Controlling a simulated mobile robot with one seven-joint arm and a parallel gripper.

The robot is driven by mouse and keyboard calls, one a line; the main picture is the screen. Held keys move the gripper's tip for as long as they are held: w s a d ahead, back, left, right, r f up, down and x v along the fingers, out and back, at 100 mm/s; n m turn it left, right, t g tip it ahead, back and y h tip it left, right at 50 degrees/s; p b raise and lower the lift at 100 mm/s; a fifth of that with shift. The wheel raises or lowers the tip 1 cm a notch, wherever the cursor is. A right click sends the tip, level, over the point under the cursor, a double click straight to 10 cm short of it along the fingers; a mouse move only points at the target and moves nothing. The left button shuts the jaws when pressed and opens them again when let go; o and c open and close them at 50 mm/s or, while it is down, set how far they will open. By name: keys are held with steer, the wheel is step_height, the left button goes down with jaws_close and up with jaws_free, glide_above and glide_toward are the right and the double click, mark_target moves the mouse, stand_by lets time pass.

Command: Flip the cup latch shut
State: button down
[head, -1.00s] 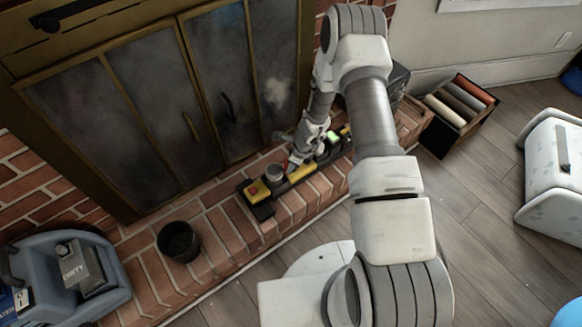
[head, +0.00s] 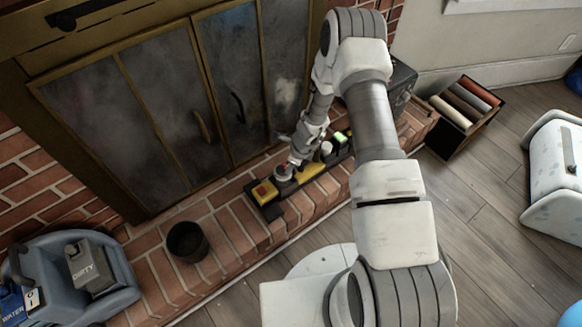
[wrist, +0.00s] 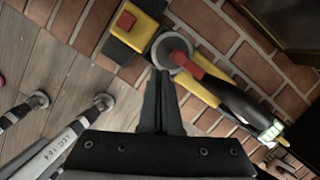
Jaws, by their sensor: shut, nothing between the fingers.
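A yellow and black device lies on the brick hearth, with a red button on its yellow end block (head: 262,191); that block also shows in the wrist view (wrist: 128,27). Beside it is a round grey cup (head: 283,172), seen from above in the wrist view (wrist: 168,46). A red latch piece (wrist: 186,65) reaches from the cup's middle over the yellow body toward the lower right. My gripper (wrist: 160,74) is shut and empty, its tips at the cup's near rim, left of the red piece. I cannot tell whether they touch. In the head view my wrist partly hides the cup.
A dark round bucket (head: 187,241) stands on the hearth to the left. Fireplace doors (head: 170,105) rise behind the device. A grey machine marked DIRTY (head: 75,280) is at the lower left, and a box of rolls (head: 464,110) at the right.

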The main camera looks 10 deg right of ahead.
steer(key=shift+w, duration=0.1)
steer(key=shift+w+d+p, duration=0.4)
steer(key=shift+w+p, duration=0.2)
steer(key=shift+s, duration=0.15)
